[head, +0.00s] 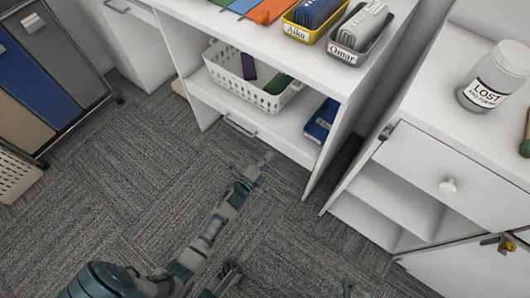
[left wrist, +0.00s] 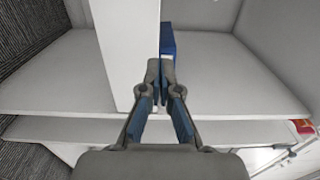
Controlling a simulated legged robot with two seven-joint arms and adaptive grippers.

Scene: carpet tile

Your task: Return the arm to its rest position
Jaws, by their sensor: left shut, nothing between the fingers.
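My left arm reaches up from the bottom left of the head view, over the carpet. Its gripper (head: 262,160) is in front of the low white shelf unit, apart from the basket in it. In the left wrist view the gripper (left wrist: 160,65) has its fingertips together with nothing between them. A white upright panel (left wrist: 122,45) and a blue object (left wrist: 168,42) show beyond the fingertips.
The shelf unit (head: 300,62) holds a white basket (head: 240,88) and a blue tray (head: 321,120). Labelled bins stand on top. A white cabinet (head: 440,160) at the right carries a "LOST" jar (head: 494,78). Colored panels (head: 45,85) stand at the left. Carpet (head: 130,180) is clear left of my arm.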

